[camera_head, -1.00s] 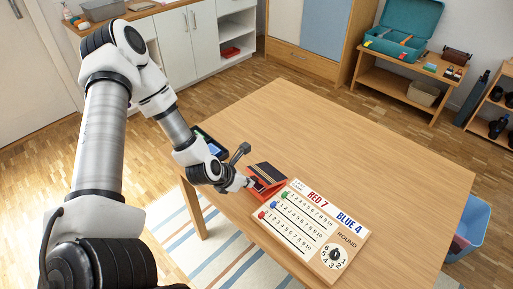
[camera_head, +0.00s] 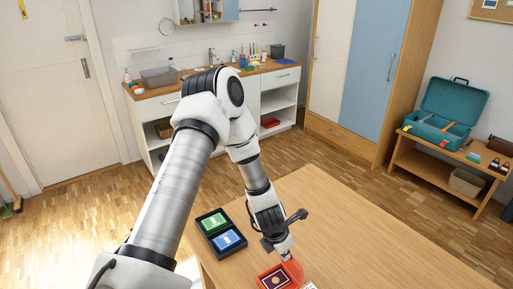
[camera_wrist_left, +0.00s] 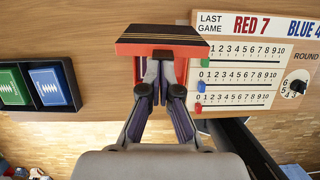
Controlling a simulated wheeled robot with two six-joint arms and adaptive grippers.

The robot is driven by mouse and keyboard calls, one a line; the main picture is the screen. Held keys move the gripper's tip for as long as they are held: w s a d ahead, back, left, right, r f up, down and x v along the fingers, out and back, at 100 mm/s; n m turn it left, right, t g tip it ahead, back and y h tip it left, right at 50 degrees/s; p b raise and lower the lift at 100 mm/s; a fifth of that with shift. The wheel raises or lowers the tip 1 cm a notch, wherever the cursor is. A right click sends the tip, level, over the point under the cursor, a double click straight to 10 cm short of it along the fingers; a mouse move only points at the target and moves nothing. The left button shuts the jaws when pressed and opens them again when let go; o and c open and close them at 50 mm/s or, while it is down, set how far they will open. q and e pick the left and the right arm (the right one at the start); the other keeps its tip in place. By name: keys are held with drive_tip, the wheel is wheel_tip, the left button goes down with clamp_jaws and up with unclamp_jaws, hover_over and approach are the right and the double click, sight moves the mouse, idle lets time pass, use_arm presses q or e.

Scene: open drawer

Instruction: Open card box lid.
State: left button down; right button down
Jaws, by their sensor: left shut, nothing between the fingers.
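The card box (camera_head: 264,282) is red and sits at the bottom edge of the head view, partly cut off. A dark panel with a gold mark shows inside its red frame. Its red lid (camera_head: 294,269) stands raised at the right side of the box. In the left wrist view the lid (camera_wrist_left: 163,47) shows as a red-orange face below a dark striped surface. My left gripper (camera_head: 287,257) is shut and empty, its fingertips close to the lid. In the wrist view the fingers (camera_wrist_left: 160,68) reach the lid's lower edge; contact is unclear. My right gripper is out of view.
A black tray (camera_head: 211,246) with a green and a blue card deck lies left of the box. A wooden scoreboard (camera_wrist_left: 245,20) lies right of the box in the wrist view. The table (camera_head: 350,225) is bare beyond the box.

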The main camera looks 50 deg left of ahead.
use_arm(q)
drive_tip(key=w, duration=0.3)
drive_tip(key=shift+w+d+r, duration=0.1)
drive_tip(key=shift+d+r, duration=0.1)
drive_tip(key=shift+d, duration=0.1)
drive_tip(key=shift+w+d, duration=0.15)
drive_tip(key=shift+w, duration=1.05)
